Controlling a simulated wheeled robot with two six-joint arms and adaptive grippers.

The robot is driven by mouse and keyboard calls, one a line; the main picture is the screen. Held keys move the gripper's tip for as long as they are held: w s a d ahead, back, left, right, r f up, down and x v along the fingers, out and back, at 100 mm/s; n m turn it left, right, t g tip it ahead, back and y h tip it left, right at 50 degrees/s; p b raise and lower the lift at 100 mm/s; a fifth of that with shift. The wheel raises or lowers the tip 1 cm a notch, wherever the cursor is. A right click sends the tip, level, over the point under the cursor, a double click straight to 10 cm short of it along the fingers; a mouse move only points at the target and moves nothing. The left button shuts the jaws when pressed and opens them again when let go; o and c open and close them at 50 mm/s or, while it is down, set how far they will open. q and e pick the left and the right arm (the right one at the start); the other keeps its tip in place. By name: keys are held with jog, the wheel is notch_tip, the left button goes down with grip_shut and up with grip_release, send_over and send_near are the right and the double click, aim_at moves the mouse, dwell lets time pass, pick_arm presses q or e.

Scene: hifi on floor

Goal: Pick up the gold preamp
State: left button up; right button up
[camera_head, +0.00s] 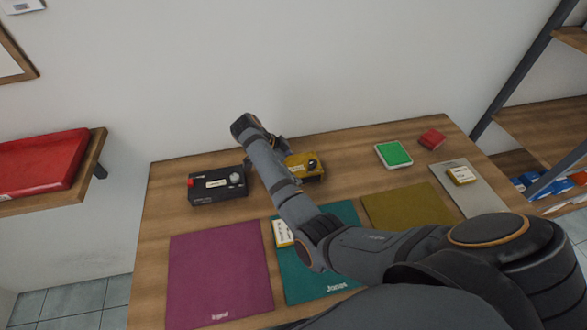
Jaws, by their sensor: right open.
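The gold preamp (308,172) is a small gold box with a dark round knob, on the wooden table near its back edge. My right arm reaches in from the lower right and passes in front of the preamp's left part. My right gripper (283,148) is at the preamp's upper left, largely hidden behind my own forearm. It is open; whether its fingers touch the preamp cannot be made out. My left gripper is not in view.
A black box (218,186) with a red knob stands left of the preamp. Magenta (220,275), teal (325,285) and olive (408,207) mats lie in front. A green-topped item (393,154), a red box (432,139) and a grey mat (478,195) are to the right.

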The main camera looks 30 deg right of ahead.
jog(key=shift+d+f, duration=0.2)
jog(key=shift+f, duration=0.1)
jog(key=shift+a, duration=0.1)
jog(key=c, duration=1.4)
jog(key=shift+r, duration=0.1)
jog(key=shift+c, duration=0.8)
